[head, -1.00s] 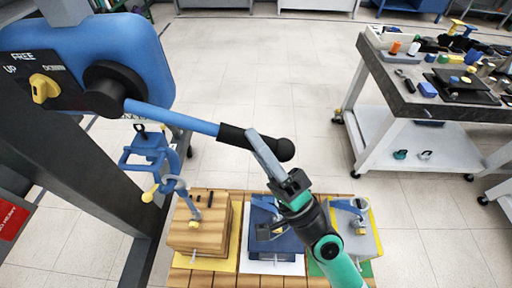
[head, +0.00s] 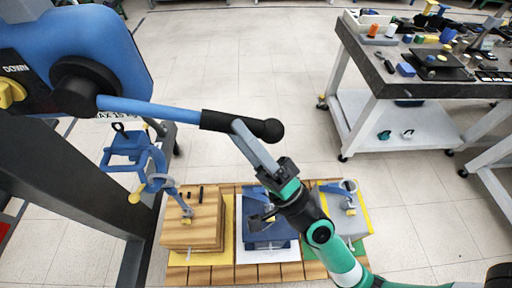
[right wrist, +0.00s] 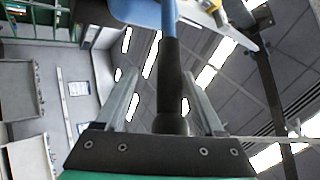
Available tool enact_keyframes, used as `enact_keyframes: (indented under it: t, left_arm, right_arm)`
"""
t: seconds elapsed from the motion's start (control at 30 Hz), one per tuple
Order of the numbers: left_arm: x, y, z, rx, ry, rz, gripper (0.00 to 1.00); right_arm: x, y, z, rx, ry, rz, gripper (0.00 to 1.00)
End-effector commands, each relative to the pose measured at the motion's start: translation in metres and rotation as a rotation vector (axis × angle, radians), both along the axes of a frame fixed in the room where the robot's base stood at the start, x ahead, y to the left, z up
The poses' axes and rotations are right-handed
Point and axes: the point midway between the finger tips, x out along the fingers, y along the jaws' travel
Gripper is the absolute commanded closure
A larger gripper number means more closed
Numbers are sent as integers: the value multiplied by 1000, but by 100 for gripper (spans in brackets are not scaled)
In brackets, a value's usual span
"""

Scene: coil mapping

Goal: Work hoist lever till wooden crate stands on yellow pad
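The hoist lever (head: 160,112) is a blue rod with a black grip (head: 225,122), reaching right from the blue hoist housing (head: 105,55). My right gripper (head: 245,133) is at this grip. In the right wrist view the grip (right wrist: 172,85) lies between both fingers, with gaps showing beside it, so the gripper looks open around it. The wooden crate (head: 190,235) is at the pallet's left end, with the blue hook (head: 158,182) at its top. The yellow pad (head: 230,225) shows under and beside it; whether they touch I cannot tell. My left gripper is out of view.
A blue box (head: 262,230) on a white pad and a grey box (head: 345,220) stand on the wooden pallet (head: 270,275). A dark post (head: 75,190) stands at left. A yellow selector knob (head: 10,92) is partly cut off. A tool bench (head: 400,85) stands at right.

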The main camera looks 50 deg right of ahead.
Motion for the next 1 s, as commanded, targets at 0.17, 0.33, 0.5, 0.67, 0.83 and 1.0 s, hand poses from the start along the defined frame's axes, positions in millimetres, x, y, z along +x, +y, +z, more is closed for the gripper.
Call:
enact_keyframes:
  t: [0.17, 0.33, 0.5, 0.67, 0.83, 1.0]
  left_arm:
    - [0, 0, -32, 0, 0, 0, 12]
    - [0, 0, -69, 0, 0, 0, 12]
    - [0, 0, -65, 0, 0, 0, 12]
    - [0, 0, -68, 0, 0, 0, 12]
    - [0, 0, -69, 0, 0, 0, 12]
    - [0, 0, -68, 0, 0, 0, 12]
  right_arm:
    - [-27, -2, -33, 0, 4, -2, 32]
    - [-66, -4, -67, 0, 3, -2, 32]
    - [-76, -5, -65, 0, 2, 1, 32]
    - [-83, -5, -69, 1, 0, 1, 32]
    - [-85, -6, -70, 1, -1, 0, 32]
    - [-85, -5, -69, 1, -1, -1, 32]
